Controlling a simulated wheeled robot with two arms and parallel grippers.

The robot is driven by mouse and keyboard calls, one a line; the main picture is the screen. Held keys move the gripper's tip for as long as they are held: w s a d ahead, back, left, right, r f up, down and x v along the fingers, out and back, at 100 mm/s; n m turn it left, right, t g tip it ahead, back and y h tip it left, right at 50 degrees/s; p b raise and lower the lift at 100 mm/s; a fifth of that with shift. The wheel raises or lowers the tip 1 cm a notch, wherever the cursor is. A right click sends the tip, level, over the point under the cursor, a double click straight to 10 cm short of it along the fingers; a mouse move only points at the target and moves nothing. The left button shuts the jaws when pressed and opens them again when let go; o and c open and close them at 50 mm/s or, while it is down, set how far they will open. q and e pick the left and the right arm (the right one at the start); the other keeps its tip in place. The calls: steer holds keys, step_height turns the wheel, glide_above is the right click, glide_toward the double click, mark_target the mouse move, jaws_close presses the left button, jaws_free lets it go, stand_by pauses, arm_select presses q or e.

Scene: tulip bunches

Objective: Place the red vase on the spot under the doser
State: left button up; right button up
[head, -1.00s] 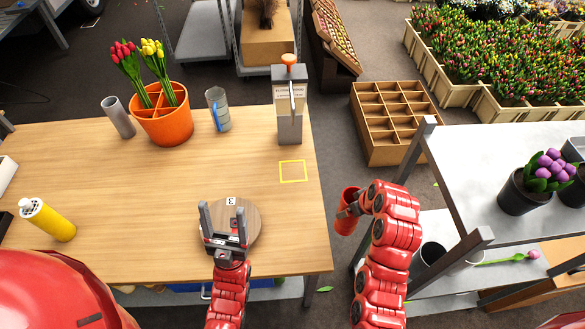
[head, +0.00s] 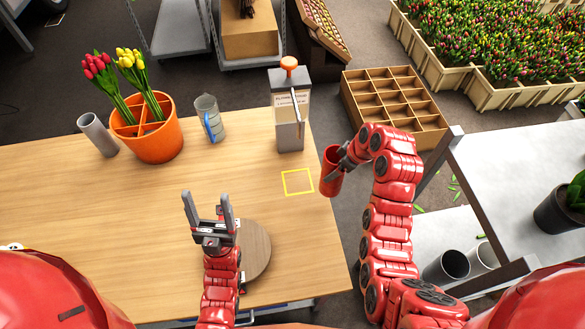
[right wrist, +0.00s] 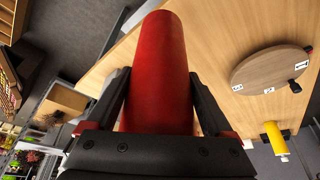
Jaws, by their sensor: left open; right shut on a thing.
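The red vase (head: 331,172) is upright or slightly tilted in my right gripper (head: 345,160), just off the table's right edge. In the right wrist view the red vase (right wrist: 161,75) sits between the two dark fingers. The doser (head: 289,108), a grey box with an orange knob and a lever, stands at the back right of the table. The spot, a yellow square outline (head: 298,182), lies in front of it and is empty. My left gripper (head: 209,205) is open and empty over the near part of the table, by the round wooden board.
The round wooden board (head: 257,250) lies near the front of the table (head: 80,210). A measuring jug (head: 209,118), an orange pot with tulips (head: 150,140) and a grey cylinder (head: 98,134) stand at the back left. The table is clear between the left gripper and the square.

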steer(key=w+a+f+b, duration=0.5)
steer(key=w+a+f, duration=0.2)
steer(key=a, duration=0.3)
steer(key=shift+a+f+b, duration=0.2)
steer(key=shift+a+b, duration=0.15)
steer(key=shift+b, duration=0.05)
steer(key=shift+f, duration=0.1)
steer(key=o, duration=1.5)
steer(key=shift+f, duration=0.1)
steer(key=shift+s, duration=0.1)
steer(key=shift+r, duration=0.25)
